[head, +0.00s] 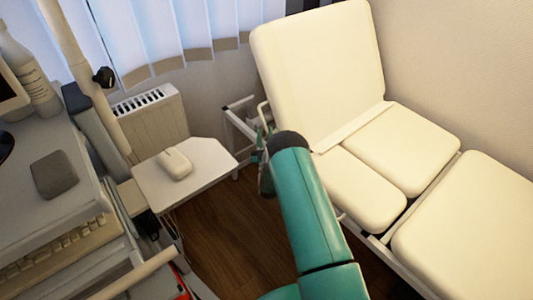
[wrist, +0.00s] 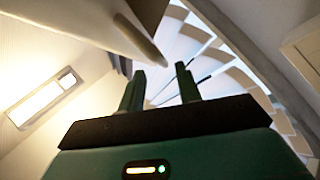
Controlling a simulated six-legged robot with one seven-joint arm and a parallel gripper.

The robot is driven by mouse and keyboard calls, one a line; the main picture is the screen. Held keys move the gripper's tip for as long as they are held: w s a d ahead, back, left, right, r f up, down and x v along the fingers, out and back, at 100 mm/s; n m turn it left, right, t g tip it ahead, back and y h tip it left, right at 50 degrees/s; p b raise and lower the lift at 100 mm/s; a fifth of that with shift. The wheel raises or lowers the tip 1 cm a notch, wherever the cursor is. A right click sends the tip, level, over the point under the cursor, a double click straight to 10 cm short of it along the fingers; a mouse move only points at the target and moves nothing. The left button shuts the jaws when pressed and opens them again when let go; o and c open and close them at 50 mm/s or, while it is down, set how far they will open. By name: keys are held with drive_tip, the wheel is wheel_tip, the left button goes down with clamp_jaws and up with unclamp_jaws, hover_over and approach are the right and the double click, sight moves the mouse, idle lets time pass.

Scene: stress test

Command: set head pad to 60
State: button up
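The head pad (head: 315,75) is the cream backrest of the couch in the head view, tilted up steeply. A thin pale bent bar (head: 264,112) stands beside its left edge. My gripper (head: 264,150) is left of the pad's lower corner, close to this bar; my teal arm partly hides it. In the wrist view my gripper (wrist: 160,82) has its two fingers apart with nothing held between them. A pale tapered part (wrist: 95,22) crosses the upper left there, close to the left finger; I cannot tell whether it touches.
The couch's seat pads (head: 405,148) lie flat at right. A small white table (head: 205,180) with a pale mouse-like device (head: 174,164) stands at left, by a radiator (head: 155,125). A desk-like unit (head: 85,185) fills the far left. Wooden floor (head: 225,230) is open between.

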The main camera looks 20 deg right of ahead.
drive_tip(key=v, duration=0.8)
drive_tip(key=shift+s+f, duration=0.2)
drive_tip(key=shift+s, duration=0.1)
idle(0.4)
